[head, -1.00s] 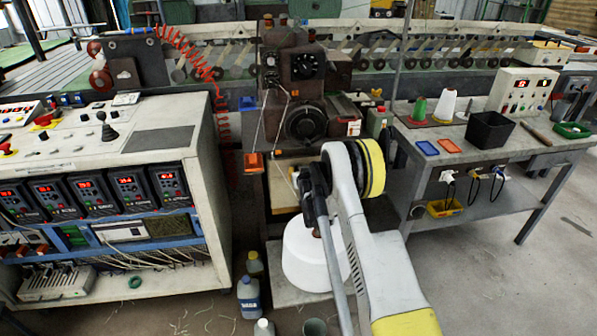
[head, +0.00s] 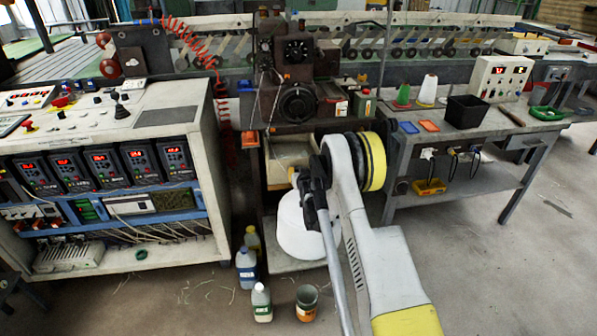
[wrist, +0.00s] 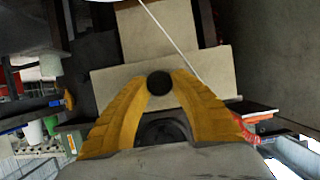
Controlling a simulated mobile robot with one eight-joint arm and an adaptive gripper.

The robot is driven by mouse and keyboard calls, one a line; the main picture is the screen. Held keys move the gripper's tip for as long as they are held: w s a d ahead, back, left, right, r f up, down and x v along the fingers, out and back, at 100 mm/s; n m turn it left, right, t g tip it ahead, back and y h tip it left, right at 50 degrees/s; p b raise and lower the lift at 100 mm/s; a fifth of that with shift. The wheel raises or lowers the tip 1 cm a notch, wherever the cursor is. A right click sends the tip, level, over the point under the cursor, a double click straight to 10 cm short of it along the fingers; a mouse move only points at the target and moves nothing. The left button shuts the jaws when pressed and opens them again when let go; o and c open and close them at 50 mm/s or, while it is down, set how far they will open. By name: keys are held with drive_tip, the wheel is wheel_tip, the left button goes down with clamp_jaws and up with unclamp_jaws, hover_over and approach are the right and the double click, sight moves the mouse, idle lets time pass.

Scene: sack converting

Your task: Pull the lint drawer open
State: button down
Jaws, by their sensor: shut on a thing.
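The lint drawer (head: 279,176) is a pale tan box under the dark machine head in the head view. It stands out from the machine, and its open top shows. In the wrist view its tan front panel (wrist: 112,84) lies just beyond my gripper (wrist: 160,82). The yellow fingers are closed around a dark round knob (wrist: 159,84) on that panel. In the head view my arm hides most of the gripper and the knob.
Bottles (head: 261,303) and an open can (head: 306,302) stand on the floor in front. A control cabinet (head: 215,190) is at left, a grey workbench (head: 470,142) at right. Floor at lower right is clear.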

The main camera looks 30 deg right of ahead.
drive_tip(key=shift+s, duration=0.25)
drive_tip(key=shift+w, duration=0.1)
drive_tip(key=c, duration=1.1)
unclamp_jaws()
drive_tip(key=v, duration=1.2)
